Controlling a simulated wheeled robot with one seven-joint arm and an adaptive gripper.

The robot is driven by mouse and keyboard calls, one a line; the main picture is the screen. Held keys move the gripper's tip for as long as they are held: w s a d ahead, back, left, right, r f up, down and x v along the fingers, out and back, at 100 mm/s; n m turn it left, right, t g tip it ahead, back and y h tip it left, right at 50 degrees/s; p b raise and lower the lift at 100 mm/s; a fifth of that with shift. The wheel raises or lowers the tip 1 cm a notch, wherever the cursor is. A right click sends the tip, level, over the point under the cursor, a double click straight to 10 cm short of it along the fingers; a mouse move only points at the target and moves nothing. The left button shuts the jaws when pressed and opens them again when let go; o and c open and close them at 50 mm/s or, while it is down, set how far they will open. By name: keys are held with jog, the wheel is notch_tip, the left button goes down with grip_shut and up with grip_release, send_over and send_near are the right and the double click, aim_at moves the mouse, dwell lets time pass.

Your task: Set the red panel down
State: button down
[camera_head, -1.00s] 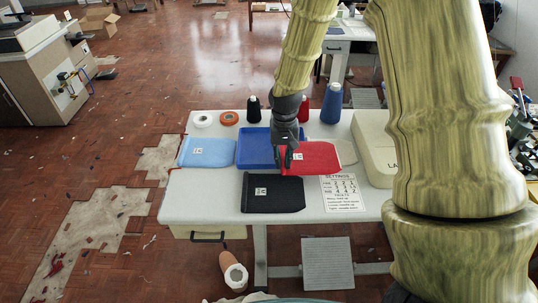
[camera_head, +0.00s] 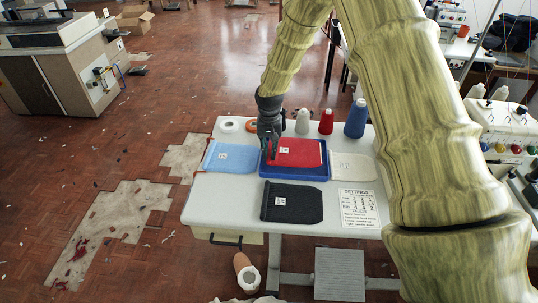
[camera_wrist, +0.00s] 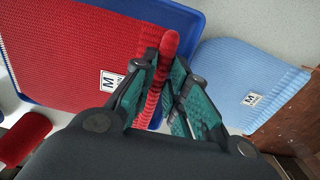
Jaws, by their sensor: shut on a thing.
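The red panel (camera_head: 298,152), with a white M label, lies flat over the blue tray (camera_head: 295,175). The tray's rim shows along its front and right sides. My gripper (camera_head: 271,157) is at the panel's left edge, shut on it. In the wrist view, my gripper (camera_wrist: 167,85) pinches a raised fold of the red panel (camera_wrist: 75,60) between its green-padded fingers. The blue tray (camera_wrist: 187,18) shows beyond the panel's edge there. Whether the panel's underside touches the tray floor I cannot tell.
A light blue panel (camera_head: 230,158) lies left of the tray, a cream panel (camera_head: 352,167) right, and a black panel (camera_head: 292,202) in front. A settings sheet (camera_head: 357,208) lies front right.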

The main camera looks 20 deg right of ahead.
aim_at(269, 152)
jog(key=shift+f+p, duration=0.75)
jog(key=shift+f, duration=1)
jog(key=shift+f, duration=0.1)
jog(key=c, duration=1.7)
grip_release()
jog(key=shift+w+r, duration=0.1)
jog(key=shift+r, duration=0.15)
notch_tip(269, 152, up, 12)
jog(key=b, duration=0.3)
jog(key=shift+f, duration=0.15)
